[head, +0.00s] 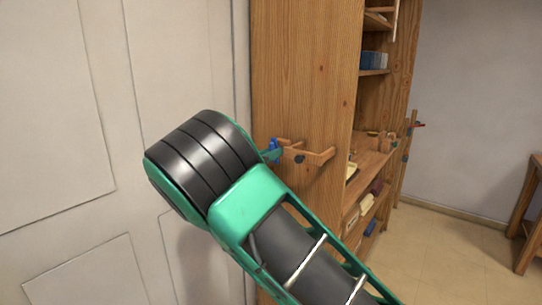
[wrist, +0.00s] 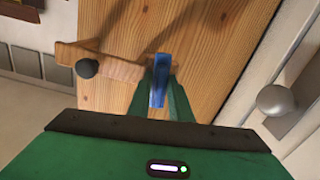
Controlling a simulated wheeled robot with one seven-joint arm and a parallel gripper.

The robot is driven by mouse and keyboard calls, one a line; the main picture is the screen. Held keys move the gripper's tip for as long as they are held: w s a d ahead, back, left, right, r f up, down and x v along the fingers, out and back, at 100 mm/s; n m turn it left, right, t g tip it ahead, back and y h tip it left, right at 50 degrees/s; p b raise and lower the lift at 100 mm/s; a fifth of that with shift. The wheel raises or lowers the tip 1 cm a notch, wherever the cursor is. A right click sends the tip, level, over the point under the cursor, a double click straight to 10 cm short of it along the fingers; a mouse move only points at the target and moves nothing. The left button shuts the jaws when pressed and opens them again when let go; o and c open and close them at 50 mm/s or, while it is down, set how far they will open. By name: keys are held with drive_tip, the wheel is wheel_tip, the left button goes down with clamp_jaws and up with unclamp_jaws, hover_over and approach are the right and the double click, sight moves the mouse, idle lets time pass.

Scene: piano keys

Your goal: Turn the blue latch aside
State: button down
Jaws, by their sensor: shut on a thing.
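The blue latch (head: 273,145) is at the side of the wooden cabinet, by a wooden bar (head: 318,156). In the wrist view the blue latch (wrist: 159,80) is a narrow upright piece between my green fingers, in front of the wood panel. My gripper (wrist: 160,98) is shut on it. In the head view my gripper (head: 271,155) is mostly hidden behind my own wrist, and only a green tip shows beside the latch. The latch's lower part is hidden by the fingers.
The wooden bar (wrist: 118,67) carries a dark round knob (wrist: 87,68). A grey round knob (wrist: 273,100) is at the right in the wrist view. A white panelled door (head: 60,120) stands left of the cabinet (head: 305,75). Open floor (head: 450,245) lies at right.

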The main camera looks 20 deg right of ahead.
drive_tip(key=shift+w+a+f+m, duration=0.1)
drive_tip(key=shift+a+m, duration=0.05)
drive_tip(key=shift+m, duration=0.75)
drive_tip(key=c, duration=1.8)
unclamp_jaws()
